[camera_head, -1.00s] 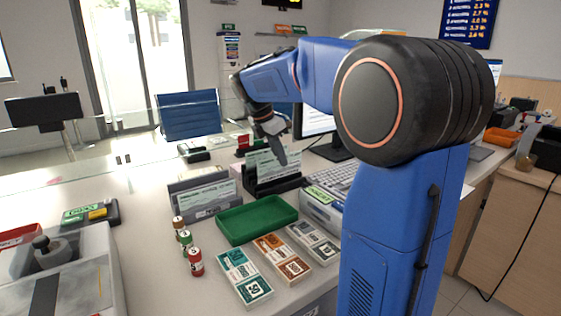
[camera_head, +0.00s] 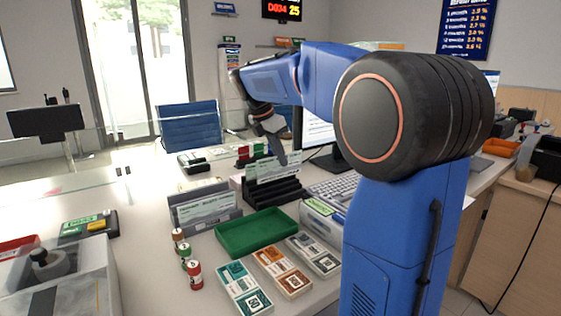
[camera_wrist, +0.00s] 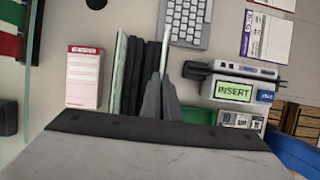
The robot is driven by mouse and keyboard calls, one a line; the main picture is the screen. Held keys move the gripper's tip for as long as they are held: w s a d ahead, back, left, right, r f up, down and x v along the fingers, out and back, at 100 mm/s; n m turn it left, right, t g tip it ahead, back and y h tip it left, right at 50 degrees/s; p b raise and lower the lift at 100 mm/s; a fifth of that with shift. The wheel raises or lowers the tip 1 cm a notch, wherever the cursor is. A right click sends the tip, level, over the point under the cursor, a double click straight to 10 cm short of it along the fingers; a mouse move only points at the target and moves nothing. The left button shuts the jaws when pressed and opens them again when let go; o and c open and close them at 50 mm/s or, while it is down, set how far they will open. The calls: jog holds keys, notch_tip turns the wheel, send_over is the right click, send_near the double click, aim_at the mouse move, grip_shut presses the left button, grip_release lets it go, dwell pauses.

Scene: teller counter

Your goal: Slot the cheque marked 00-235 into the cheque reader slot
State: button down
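My gripper (camera_head: 281,160) is shut on a pale green cheque (camera_head: 262,170) and holds it upright above the black stepped rack (camera_head: 272,193). In the wrist view my fingers (camera_wrist: 161,90) close on this cheque, which shows nearly edge-on (camera_wrist: 165,50); its number cannot be read. Another cheque (camera_wrist: 121,65) stands at the left of the rack in the wrist view. The cheque reader, a light box with a green INSERT screen (camera_wrist: 234,91), lies right of my fingers there and beside the green tray in the head view (camera_head: 321,209).
A grey holder with cheques (camera_head: 205,211) stands left of the rack. A green tray (camera_head: 255,241), banknote stacks (camera_head: 244,289) and small rolls (camera_head: 194,275) are in front. A keyboard (camera_head: 333,189) and monitor (camera_head: 318,134) stand behind right.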

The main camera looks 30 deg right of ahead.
jog(key=shift+r, duration=1.5)
jog(key=shift+s, duration=0.1)
